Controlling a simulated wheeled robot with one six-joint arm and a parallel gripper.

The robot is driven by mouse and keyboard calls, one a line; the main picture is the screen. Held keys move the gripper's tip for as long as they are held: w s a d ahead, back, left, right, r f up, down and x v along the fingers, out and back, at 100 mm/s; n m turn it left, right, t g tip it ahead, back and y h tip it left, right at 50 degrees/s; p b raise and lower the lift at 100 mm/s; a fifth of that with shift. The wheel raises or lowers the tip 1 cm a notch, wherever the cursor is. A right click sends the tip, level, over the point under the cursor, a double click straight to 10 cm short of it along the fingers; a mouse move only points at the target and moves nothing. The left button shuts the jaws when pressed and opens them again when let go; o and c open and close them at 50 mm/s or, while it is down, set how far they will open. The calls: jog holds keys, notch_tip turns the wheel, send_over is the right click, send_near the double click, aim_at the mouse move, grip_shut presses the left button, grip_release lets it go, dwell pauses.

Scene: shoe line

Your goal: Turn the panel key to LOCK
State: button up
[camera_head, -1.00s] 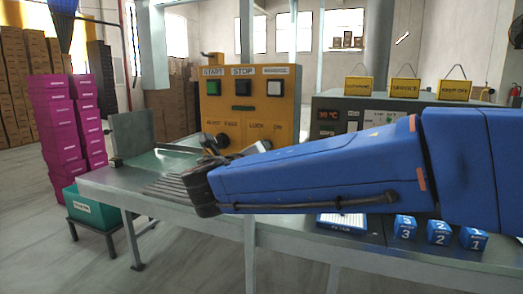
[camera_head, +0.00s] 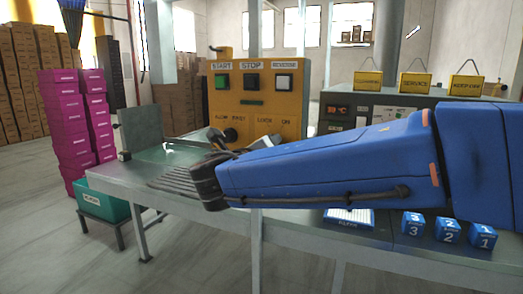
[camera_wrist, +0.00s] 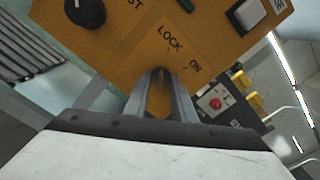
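The yellow control panel (camera_head: 257,125) stands on the metal table, with LOCK and ON lettering on its lower right. In the wrist view the panel (camera_wrist: 120,45) is tilted, and LOCK and ON lie just beyond the fingertips. My gripper (camera_wrist: 160,75) points at the panel by this lettering, its two fingers close together with a narrow strip of yellow between them. The key is not clearly visible; something small and dark shows at the fingertips, and I cannot tell if it is gripped.
A dark round knob (camera_wrist: 85,12) sits on the panel left of LOCK. Green START (camera_head: 222,82), black STOP and white buttons line its top. A grey machine (camera_head: 345,105) with yellow signs stands to the right. Blue numbered blocks (camera_head: 450,231) lie near the table's front edge.

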jog(key=v, duration=1.7)
jog(key=shift+s, duration=0.1)
jog(key=w+d+f+m+g+h, duration=0.1)
jog(key=d+f+m+g, duration=0.45)
jog(key=d, duration=0.75)
jog(key=w+d+f+m+g, duration=0.1)
jog(key=d+f+m+g, duration=0.2)
jog(key=d+f+m, duration=0.7)
jog(key=s+d+f+m+g+y, duration=0.2)
jog(key=s+d+f+m, duration=0.4)
jog(key=m, duration=0.6)
jog(key=s+d+f+m+g+y, duration=0.1)
jog(key=s+d+f+m+y, duration=0.4)
jog(key=s+m, duration=0.5)
jog(key=shift+d+f+m+g, duration=0.35)
jog(key=shift+d+f+m, duration=0.5)
jog(key=shift+d, duration=0.1)
